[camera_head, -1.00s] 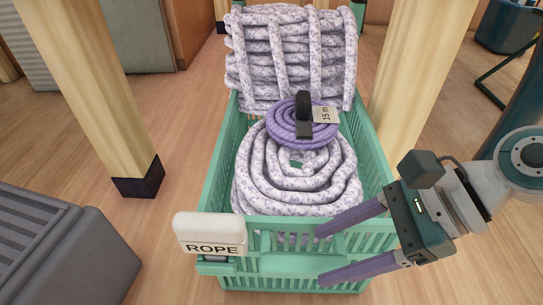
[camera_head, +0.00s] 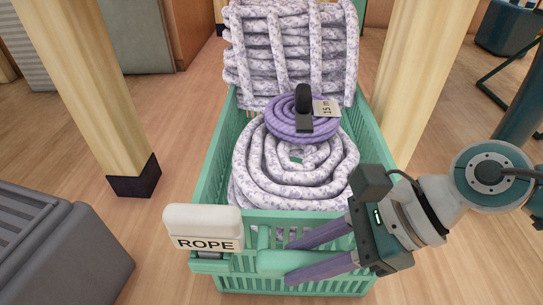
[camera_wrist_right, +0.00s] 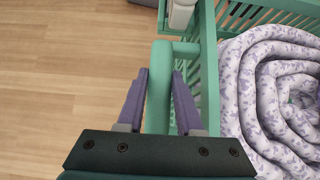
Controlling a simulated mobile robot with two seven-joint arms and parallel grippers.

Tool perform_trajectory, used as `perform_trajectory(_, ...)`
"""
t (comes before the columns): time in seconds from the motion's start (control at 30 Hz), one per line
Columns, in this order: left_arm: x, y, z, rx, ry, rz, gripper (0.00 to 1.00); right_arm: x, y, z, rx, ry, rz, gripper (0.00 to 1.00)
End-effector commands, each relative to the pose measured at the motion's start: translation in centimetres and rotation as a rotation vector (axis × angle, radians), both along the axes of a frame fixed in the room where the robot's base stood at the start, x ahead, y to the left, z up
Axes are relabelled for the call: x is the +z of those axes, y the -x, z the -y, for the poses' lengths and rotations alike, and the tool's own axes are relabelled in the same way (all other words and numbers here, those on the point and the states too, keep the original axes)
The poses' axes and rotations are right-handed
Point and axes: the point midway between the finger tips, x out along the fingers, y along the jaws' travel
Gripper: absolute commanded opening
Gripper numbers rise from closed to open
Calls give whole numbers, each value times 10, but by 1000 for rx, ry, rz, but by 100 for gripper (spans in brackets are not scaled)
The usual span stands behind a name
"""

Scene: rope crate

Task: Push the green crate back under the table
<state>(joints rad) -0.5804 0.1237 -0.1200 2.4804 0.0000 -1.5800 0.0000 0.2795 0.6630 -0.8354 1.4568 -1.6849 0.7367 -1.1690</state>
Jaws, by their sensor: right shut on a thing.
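The green crate (camera_head: 207,185) stands on the wooden floor between two wooden table legs, its near end facing me. It holds coiled white-and-purple rope (camera_head: 252,172) and a smaller purple coil (camera_head: 290,122) with a "15 m" tag. A green handle bar (camera_head: 283,261) sticks out from the near end. My right gripper (camera_head: 292,255) is shut on this handle, with its purple fingers on either side of the bar. In the right wrist view the handle (camera_wrist_right: 159,85) runs between the two fingers. My left gripper is not in view.
A white "ROPE" label (camera_head: 203,228) sits on the crate's near left corner. The left table leg (camera_head: 95,90) and right table leg (camera_head: 425,70) flank the crate. A grey slatted box (camera_head: 55,245) stands at the lower left. Bare floor lies between it and the crate.

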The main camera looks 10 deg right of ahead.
Motion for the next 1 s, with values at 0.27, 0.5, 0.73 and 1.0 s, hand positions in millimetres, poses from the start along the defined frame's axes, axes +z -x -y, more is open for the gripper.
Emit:
perform_trajectory(0.27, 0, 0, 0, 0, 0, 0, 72, 0, 0, 0, 1, 0, -1, 0)
perform_trajectory(0.5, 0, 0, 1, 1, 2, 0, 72, 0, 0, 0, 1, -1, 0, 0)
perform_trajectory(0.73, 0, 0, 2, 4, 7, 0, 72, 0, 0, 0, 1, -1, -1, 0)
perform_trajectory(1.0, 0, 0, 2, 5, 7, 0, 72, 0, 0, -1, 1, -1, -1, 0)
